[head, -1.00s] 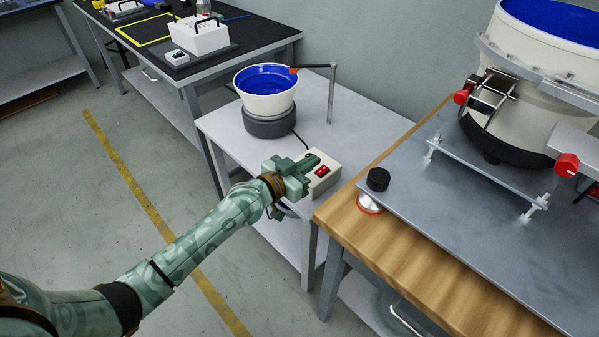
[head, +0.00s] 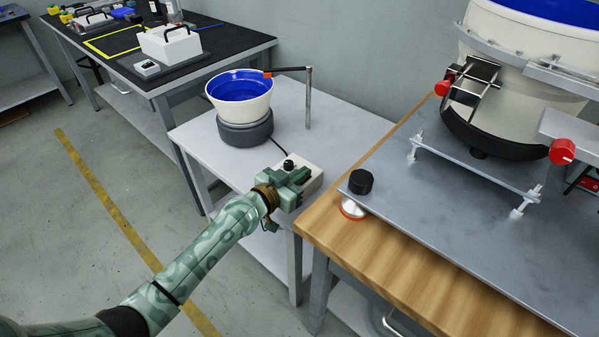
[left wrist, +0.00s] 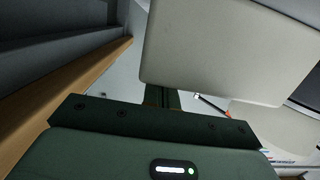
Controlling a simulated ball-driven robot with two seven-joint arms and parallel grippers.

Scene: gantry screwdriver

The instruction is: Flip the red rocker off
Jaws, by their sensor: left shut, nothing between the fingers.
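The pale control box (head: 314,182) sits near the right front corner of the small white table. A black knob (head: 288,165) shows at its far left corner. The red rocker is hidden behind my left gripper now. My left gripper (head: 303,177) is shut and empty, over the box's top. In the left wrist view, the closed fingers (left wrist: 161,97) point at the large pale face of the box (left wrist: 225,45). I cannot tell whether they touch it. My right gripper is not in view.
A blue-lined bowl feeder (head: 240,100) stands on the white table (head: 200,135), with a bent metal post (head: 308,100) beside it. A wooden bench (head: 400,275) stands close on the right, carrying a metal plate, a black knob (head: 360,182) and a larger bowl machine (head: 510,95).

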